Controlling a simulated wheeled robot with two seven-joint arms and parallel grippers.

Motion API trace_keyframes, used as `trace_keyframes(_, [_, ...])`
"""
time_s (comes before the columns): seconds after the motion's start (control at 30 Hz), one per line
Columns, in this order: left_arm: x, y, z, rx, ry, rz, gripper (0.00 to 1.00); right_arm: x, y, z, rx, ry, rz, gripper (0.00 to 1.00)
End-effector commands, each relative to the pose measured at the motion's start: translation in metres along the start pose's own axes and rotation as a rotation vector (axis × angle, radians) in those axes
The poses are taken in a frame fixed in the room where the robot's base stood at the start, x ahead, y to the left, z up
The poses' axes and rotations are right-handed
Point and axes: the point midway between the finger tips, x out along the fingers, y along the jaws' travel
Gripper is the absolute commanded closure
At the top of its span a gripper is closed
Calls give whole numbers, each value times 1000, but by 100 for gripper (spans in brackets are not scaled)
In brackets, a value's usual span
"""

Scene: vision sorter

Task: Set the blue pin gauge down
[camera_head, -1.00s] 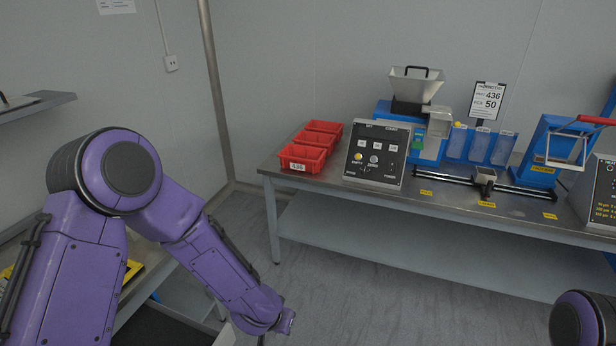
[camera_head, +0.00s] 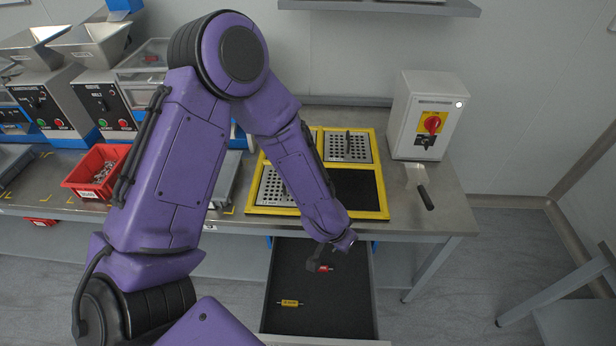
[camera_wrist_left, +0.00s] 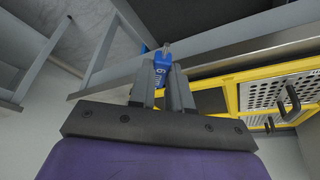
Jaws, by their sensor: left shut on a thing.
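The blue pin gauge (camera_wrist_left: 161,72), marked 6 mm, sits between the two fingers of my left gripper (camera_wrist_left: 162,88) in the left wrist view, with its metal pin end sticking out past the tips. The gripper is shut on it. In the head view my left gripper (camera_head: 314,264) hangs over the open dark drawer (camera_head: 345,315); the blue gauge is not visible there. A yellow pin gauge (camera_head: 290,303) lies in the drawer. A red pin gauge (camera_head: 325,268) shows right beside the gripper, partly hidden. My right gripper is not in view.
Above the drawer, a yellow-framed tray (camera_head: 376,213) with perforated plates and a dark pad lies on the bench. A red bin (camera_head: 85,178) is at the left. Bare drawer floor surrounds the gauges.

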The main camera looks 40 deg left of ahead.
Motion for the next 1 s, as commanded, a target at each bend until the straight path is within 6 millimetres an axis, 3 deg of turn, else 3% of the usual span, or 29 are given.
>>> trace_keyframes(0.03, [17,-4,12,66,-1,32,100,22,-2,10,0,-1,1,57])
trace_keyframes(0.1, [32,-12,30,217,0,96,100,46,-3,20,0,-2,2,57])
trace_keyframes(0.3, [60,-27,110,757,4,320,100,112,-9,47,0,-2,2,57])
trace_keyframes(0.4, [64,-26,145,984,4,412,100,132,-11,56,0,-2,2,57])
trace_keyframes(0.5, [63,-24,165,1125,2,468,100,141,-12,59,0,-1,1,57])
trace_keyframes(0.67, [82,-8,164,1190,0,488,100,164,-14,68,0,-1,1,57])
trace_keyframes(0.9, [131,43,128,1187,-1,487,100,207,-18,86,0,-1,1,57])
trace_keyframes(1.0, [161,56,126,1184,-1,488,100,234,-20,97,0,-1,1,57])
